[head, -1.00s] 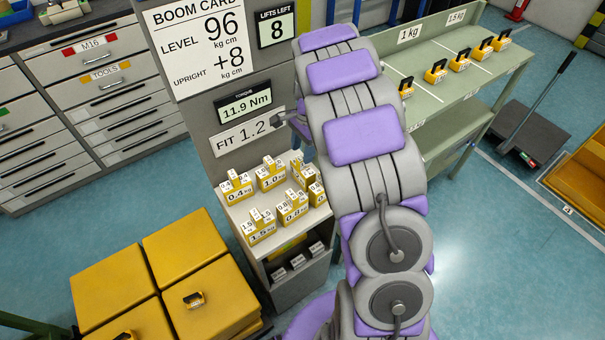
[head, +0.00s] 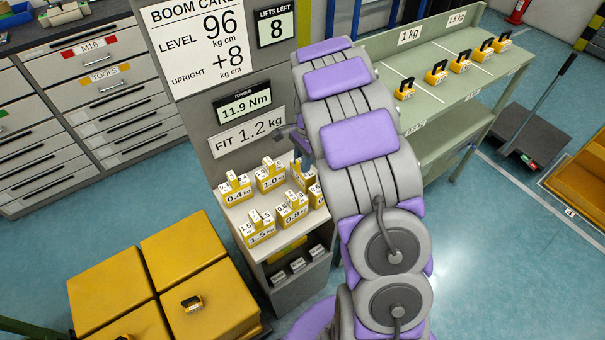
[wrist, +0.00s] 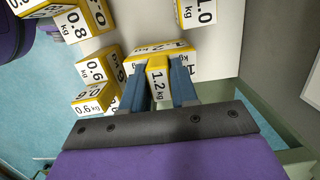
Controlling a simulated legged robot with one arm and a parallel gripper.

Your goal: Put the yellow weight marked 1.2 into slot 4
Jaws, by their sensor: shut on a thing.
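The yellow weight marked 1.2 (wrist: 157,80) is in the wrist view, with its raised grip block between the two blue-grey fingers of my gripper (wrist: 161,92). The gripper is shut on that block. The weight's wider base, labelled 1.2 kg, shows just beyond the fingers, over or on the white shelf top; I cannot tell whether it touches. In the head view my arm hides most of the gripper, beside the weight shelf (head: 229,197). I cannot make out a slot marked 4.
Other yellow weights crowd close by: 0.6 (wrist: 95,68) and 0.8 (wrist: 78,28) on the left, 1.0 (wrist: 200,12) at upper right. The sign panel (head: 200,120) stands behind the shelf. Yellow boxes (head: 185,245) are at left, a green bench (head: 440,90) at right.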

